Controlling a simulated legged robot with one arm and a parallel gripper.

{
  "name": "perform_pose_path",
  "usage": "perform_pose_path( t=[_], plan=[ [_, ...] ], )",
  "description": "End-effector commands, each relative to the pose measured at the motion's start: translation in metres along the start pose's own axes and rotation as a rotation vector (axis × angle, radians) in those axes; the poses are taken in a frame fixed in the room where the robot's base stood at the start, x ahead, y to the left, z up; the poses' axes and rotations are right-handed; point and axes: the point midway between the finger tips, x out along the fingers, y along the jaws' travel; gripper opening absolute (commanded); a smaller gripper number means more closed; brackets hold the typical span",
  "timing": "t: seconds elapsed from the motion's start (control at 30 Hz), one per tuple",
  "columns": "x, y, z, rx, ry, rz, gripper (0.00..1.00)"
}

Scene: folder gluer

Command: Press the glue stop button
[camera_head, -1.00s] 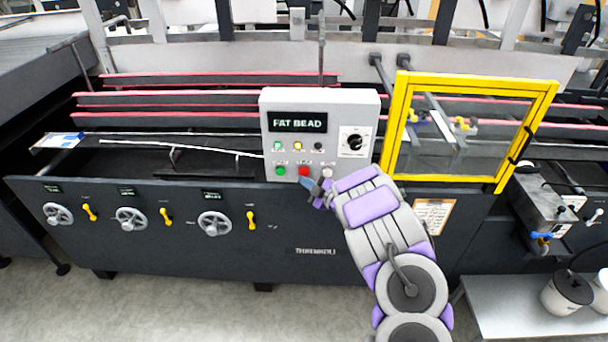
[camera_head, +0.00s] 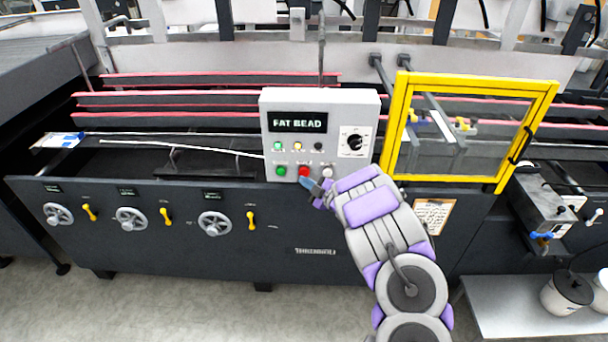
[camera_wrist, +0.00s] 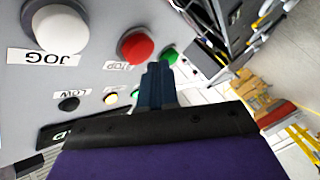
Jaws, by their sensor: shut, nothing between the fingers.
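The red stop button (camera_head: 304,172) sits in the lower row of a light grey control panel (camera_head: 369,118), between a green button (camera_head: 281,171) and a white button (camera_head: 327,171). In the wrist view the red button (camera_wrist: 135,46) has an upside-down STOP label beside it. My gripper (camera_head: 309,184) is shut and empty, its tips just below the red button. In the wrist view the gripper tips (camera_wrist: 157,70) are beside the red button, near the green button (camera_wrist: 169,54). Contact with the red button cannot be told.
The white button (camera_wrist: 61,35) is labelled JOG. Small lights and a black knob (camera_head: 355,142) share the panel, under a FAT BEAD display (camera_head: 297,122). A yellow-framed guard (camera_head: 398,130) stands close on the right. Handwheels (camera_head: 214,223) line the machine's front.

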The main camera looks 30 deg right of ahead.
Motion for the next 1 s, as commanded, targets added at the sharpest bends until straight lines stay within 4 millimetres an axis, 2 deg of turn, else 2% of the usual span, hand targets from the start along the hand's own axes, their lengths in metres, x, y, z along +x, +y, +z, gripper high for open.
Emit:
perform_pose_path(
  t=[1.0],
  plan=[
    [0.0050,0.0048,0.0024,0.001,0.000,0.000,0.00]
  ],
)
